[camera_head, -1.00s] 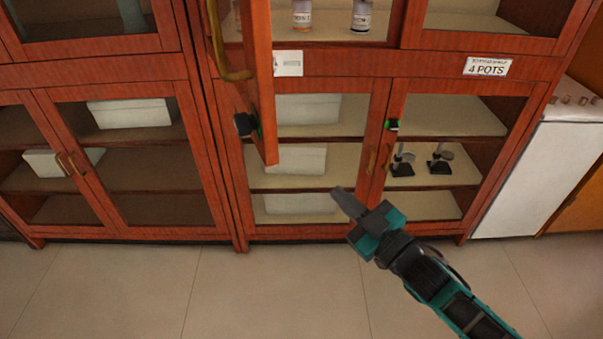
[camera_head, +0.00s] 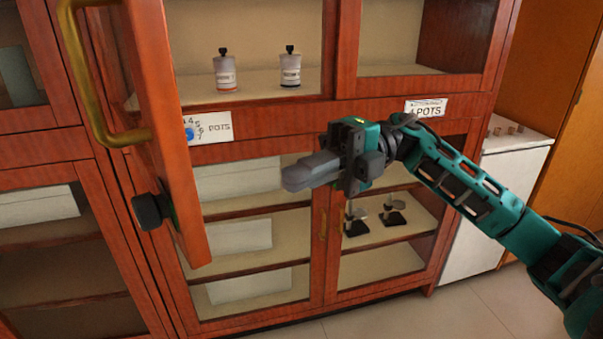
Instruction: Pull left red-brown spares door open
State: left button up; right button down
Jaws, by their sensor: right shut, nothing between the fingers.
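A red-brown framed door (camera_head: 160,100) stands open on the left, swung out toward me and seen nearly edge-on. I cannot read "spares" on anything in view. My right gripper (camera_head: 292,180) is shut and empty. Its fingers point left, in front of the cabinet and to the right of the open door, apart from it.
The upper shelf holds two bottles (camera_head: 225,70) (camera_head: 290,68). Below are closed glass doors with white boxes (camera_head: 240,243) and small black stands (camera_head: 393,212) behind them. A white counter (camera_head: 500,190) stands right.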

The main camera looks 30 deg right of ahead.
pick_arm(q)
jog(key=shift+s+a+f+p, duration=0.15)
jog(key=shift+s+p, duration=0.1)
jog(key=shift+p, duration=0.1)
pick_arm(e)
jog(key=s+a, duration=0.1)
jog(key=a, duration=0.9)
jog(key=shift+a, duration=0.15)
